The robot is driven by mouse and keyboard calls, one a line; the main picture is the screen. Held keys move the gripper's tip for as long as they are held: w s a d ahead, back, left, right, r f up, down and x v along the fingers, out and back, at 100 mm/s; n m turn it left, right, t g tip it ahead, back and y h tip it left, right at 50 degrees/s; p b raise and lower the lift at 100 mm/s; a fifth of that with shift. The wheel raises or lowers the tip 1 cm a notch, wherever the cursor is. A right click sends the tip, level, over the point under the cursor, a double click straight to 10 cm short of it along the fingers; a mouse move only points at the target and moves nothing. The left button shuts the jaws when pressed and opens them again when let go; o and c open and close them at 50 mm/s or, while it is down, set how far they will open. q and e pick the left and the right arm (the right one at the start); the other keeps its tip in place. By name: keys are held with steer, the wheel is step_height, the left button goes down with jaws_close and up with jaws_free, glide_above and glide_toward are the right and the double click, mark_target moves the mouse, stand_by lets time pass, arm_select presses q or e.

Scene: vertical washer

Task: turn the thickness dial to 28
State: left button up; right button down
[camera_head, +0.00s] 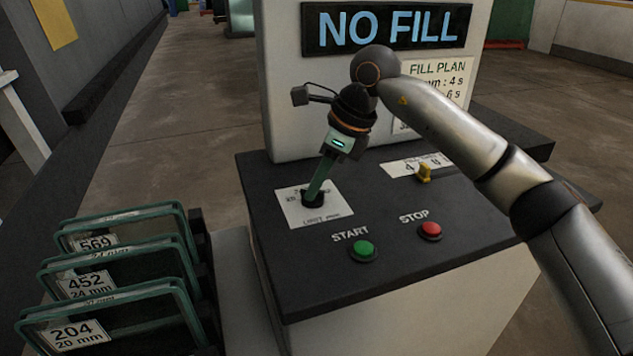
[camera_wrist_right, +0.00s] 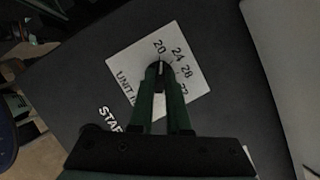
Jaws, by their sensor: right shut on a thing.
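The thickness dial (camera_head: 312,200) is a small dark knob on a white label (camera_head: 290,208) on the console top. My right gripper (camera_head: 314,192) reaches down from above and is shut on the dial. In the right wrist view the dial (camera_wrist_right: 160,70) sits between the green fingertips of the gripper (camera_wrist_right: 161,78). The label there (camera_wrist_right: 140,50) reads 20, 24, 28 and a partly covered 32. A pale mark on the dial points up toward the 20 to 24 side; the exact setting is hard to tell. My left gripper is out of view.
A green START button (camera_head: 363,249), a red STOP button (camera_head: 430,231) and a yellow switch (camera_head: 424,174) are on the console (camera_head: 400,262). A display (camera_head: 388,28) reads NO FILL. Glass panels labelled 569, 452 and 204 stand in a rack (camera_head: 205,270) at left.

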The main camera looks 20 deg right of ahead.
steer(key=m+t+h, duration=0.1)
steer(key=m, duration=0.3)
steer(key=shift+s+a, duration=0.1)
steer(key=m+t+h+b, duration=0.1)
steer(key=m, duration=0.2)
steer(key=shift+a+m, duration=0.15)
steer(key=shift+m, duration=0.15)
steer(key=m+h, duration=0.1)
steer(key=m, duration=0.2)
steer(key=shift+s+a+m+h+b, duration=0.1)
steer(key=shift+m+h+b, duration=0.2)
steer(key=shift+b, duration=0.1)
steer(key=m+h, duration=0.1)
steer(key=m, duration=0.1)
steer(key=shift+a+m, duration=0.1)
steer(key=shift+m, duration=0.2)
steer(key=shift+m+h+b, duration=0.3)
steer(key=shift+m, duration=0.2)
steer(key=c, duration=0.9)
jaws_free()
